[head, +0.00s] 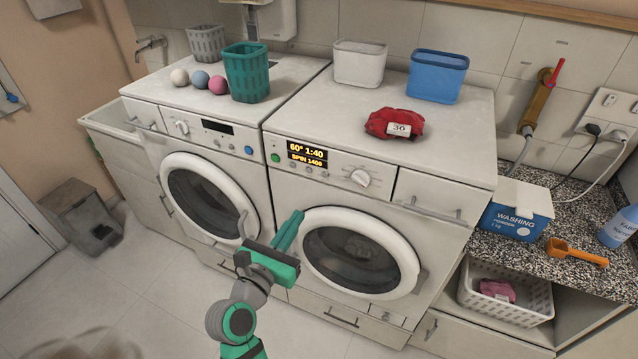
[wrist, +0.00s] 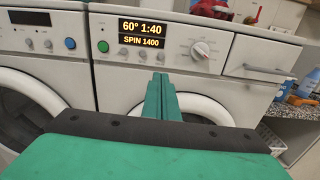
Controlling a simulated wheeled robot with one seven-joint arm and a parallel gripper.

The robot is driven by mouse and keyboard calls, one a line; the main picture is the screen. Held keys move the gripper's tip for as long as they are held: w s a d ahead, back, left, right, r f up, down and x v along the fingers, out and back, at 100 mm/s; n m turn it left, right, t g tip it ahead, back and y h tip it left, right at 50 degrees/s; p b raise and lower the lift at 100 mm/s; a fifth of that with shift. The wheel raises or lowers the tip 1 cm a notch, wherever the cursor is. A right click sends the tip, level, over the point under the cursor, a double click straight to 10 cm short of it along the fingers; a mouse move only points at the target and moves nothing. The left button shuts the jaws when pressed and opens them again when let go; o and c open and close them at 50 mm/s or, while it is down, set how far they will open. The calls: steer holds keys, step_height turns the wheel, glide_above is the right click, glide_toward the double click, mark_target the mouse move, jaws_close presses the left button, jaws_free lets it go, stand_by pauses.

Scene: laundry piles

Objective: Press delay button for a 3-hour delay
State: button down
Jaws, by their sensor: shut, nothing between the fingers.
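The right washing machine (head: 430,208) has a lit display (head: 307,154) reading "60° 1:40" and "SPIN 1400". The same display (wrist: 142,34) is sharp in the wrist view. A row of small round buttons (wrist: 143,56) sits just below it; their labels are too small to read, so I cannot tell which is delay. A green button (wrist: 103,46) is left of the display and a dial (wrist: 200,50) is right of it. My gripper (head: 298,214) is shut and empty, in front of the machine and below the panel, apart from the buttons. Its fingertips (wrist: 160,78) point toward the panel.
The left machine (head: 200,130) has a dark display and a blue button. A red cloth bundle (head: 383,122) tagged "30" lies on the right machine. The round door (head: 400,240) bulges near my gripper. A counter with washing powder (head: 505,222) is at right.

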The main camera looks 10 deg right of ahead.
mark_target(324, 175)
steer(key=shift+r, duration=0.3)
steer(key=x, duration=1.4)
steer(key=shift+d, duration=0.1)
steer(key=shift+w, duration=0.1)
